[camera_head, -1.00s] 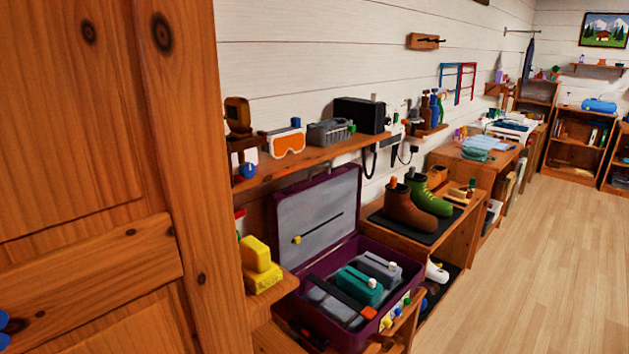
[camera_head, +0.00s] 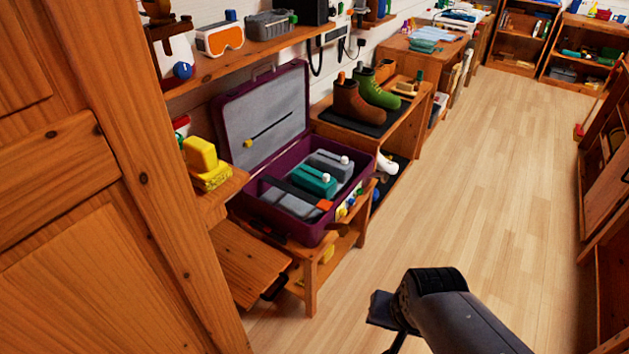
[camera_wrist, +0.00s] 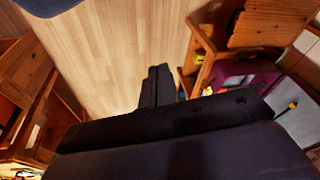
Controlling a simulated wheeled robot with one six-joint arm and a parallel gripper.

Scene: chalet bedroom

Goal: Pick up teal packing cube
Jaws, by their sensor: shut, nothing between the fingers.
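The teal packing cube (camera_head: 314,181) lies in the open purple suitcase (camera_head: 300,233), in the head view. It has a pale knob on top and sits between a grey packing cube (camera_head: 331,163) and a dark strap with an orange-red end (camera_head: 300,193). My gripper (camera_head: 383,310) is dark, low in the head view, out over the floor to the right of the suitcase and apart from it. In the wrist view its fingers (camera_wrist: 158,84) are together and empty. The suitcase (camera_wrist: 250,78) shows at the right there; the teal cube cannot be made out.
The suitcase stands on a wooden bench (camera_head: 311,285). A yellow object (camera_head: 205,165) is on a ledge at its left, beside a large wooden door (camera_head: 100,200). A shelf (camera_head: 250,57) runs above. Boots (camera_head: 358,103) stand behind right. Open floor (camera_head: 470,190) lies right.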

